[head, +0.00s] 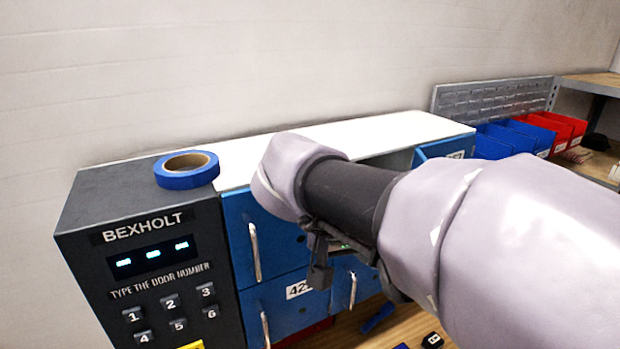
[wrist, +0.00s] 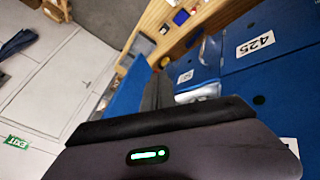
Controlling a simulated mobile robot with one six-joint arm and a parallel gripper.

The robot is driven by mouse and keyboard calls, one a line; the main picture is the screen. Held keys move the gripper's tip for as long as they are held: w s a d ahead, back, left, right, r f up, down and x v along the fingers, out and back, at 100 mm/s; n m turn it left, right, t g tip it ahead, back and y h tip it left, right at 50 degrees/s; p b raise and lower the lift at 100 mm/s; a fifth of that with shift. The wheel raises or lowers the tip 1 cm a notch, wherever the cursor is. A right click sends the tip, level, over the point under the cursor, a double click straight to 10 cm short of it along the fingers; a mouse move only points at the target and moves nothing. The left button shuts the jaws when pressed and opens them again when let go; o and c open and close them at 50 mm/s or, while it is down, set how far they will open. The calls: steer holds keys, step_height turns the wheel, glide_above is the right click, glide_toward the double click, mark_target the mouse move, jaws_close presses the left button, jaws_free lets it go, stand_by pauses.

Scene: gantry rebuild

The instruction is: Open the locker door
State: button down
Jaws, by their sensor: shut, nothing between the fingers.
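The blue locker (head: 262,245) stands under a white top (head: 350,135), with several doors and upright metal handles. A blue door with a number label (head: 445,147) at its upper right stands swung out from the front, beside a grey opening (head: 397,159). My arm hides much of that compartment and the door's lower part. My gripper (head: 322,268) hangs low in front of the locker, partly hidden by my arm. In the wrist view its dark fingers (wrist: 157,92) are shut and empty, between a blue panel (wrist: 130,98) and the doors. A door labelled 425 (wrist: 268,40) is at the right.
A black BEXHOLT keypad box (head: 140,250) stands at the left, with a blue tape roll (head: 187,170) on top. Blue bins (head: 510,138) and red bins (head: 560,126) stand at the back right. A wooden surface with small items lies below the locker front.

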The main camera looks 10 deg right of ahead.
steer(key=w+d+f+p, duration=0.1)
steer(key=d+f, duration=0.7)
steer(key=d, duration=0.1)
steer(key=shift+d, duration=0.3)
